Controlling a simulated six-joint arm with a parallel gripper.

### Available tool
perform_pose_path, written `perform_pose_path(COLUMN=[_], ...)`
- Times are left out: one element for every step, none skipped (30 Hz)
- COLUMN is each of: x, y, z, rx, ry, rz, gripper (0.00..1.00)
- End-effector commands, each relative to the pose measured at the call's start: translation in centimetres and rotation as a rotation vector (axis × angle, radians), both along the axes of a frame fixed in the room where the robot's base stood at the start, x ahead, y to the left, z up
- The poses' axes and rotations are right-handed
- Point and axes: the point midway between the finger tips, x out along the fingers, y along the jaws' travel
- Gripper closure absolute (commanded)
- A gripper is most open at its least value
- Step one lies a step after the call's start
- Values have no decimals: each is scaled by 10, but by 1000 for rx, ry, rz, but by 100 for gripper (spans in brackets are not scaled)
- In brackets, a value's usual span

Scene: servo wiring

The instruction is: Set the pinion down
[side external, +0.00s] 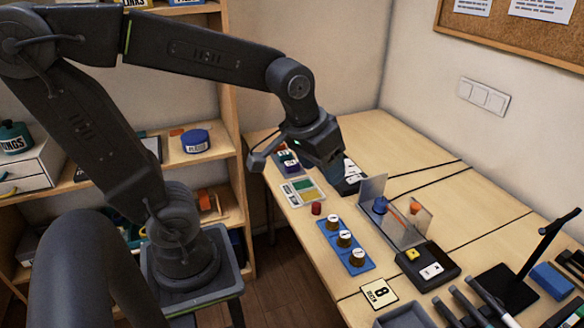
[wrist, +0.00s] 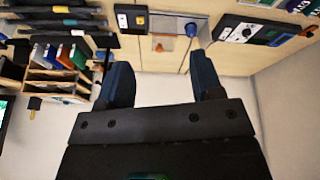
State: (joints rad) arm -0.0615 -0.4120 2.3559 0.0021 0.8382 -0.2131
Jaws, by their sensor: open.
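My gripper (side external: 347,183) is over the back part of the table, left of an upright clear panel (side external: 372,188). In the wrist view my gripper (wrist: 162,72) has its two dark blue fingers wide apart, and nothing shows between them. I cannot pick out the pinion with certainty. Three brown round parts with white tops (side external: 344,239) stand in a row on a blue strip (side external: 363,266). A small red cylinder (side external: 316,208) stands on the table beyond the strip's far end.
A blue knob (side external: 380,205) and an orange piece (side external: 415,207) sit among the clear panels. A black box (side external: 427,266) with a yellow button, a card marked 8 (side external: 380,293) and a black lamp stand (side external: 536,250) are nearer. Bare table (side external: 440,190) lies behind the panels.

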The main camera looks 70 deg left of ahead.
Motion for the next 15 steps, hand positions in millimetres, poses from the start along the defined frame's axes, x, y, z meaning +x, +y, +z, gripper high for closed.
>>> perform_pose_path(x=[-16, -23, -33, -39, -45, -51, -55, -58, -62, -63, -65, -66, -66, -66, -66], y=[-5, -7, -10, -11, -12, -14, -15, -15, -16, -17, -17, -17, -17, -17, -17], z=[8, 11, 14, 15, 17, 18, 18, 19, 19, 19, 19, 19, 19, 19, 19], rx=[17, 27, 40, 49, 58, 67, 73, 78, 83, 86, 88, 90, 91, 92, 91], ry=[-36, -50, -68, -80, -91, -103, -109, -115, -121, -124, -127, -128, -129, -129, -128], rz=[-54, -85, -122, -147, -171, -195, -210, -225, -239, -246, -252, -257, -258, -259, -259], gripper=[40, 40, 40, 40, 40, 40, 40, 40, 40, 40, 40, 40, 40, 40, 40])
